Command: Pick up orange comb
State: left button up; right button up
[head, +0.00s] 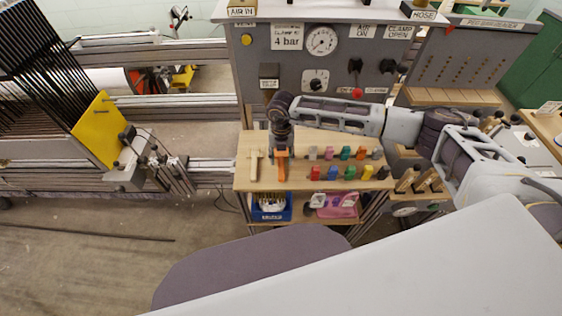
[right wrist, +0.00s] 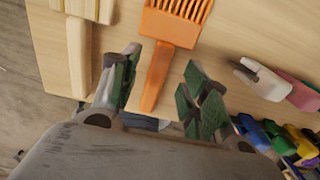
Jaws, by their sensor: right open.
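The orange comb (right wrist: 170,32) lies on the wooden shelf, its toothed head at the top of the right wrist view and its handle pointing down between my fingers. In the head view the orange comb (head: 282,165) shows just below my right gripper (head: 281,140), which partly covers it. In the right wrist view my right gripper (right wrist: 158,92) is open, with one green-padded finger on each side of the handle. I see no contact between the pads and the handle. My left gripper is not in view.
A pale wooden tool (head: 254,164) lies left of the comb on the wooden shelf (head: 243,181). Several coloured clips (head: 349,173) stand in rows to the right. A blue bin (head: 271,208) and a pink bin (head: 335,206) sit below. The grey control panel (head: 330,62) rises behind.

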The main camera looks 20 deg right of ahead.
aim_at(281, 163)
notch_tip(281, 163, down, 2)
jog(key=shift+f, duration=0.4)
jog(key=c, duration=0.9)
grip_shut()
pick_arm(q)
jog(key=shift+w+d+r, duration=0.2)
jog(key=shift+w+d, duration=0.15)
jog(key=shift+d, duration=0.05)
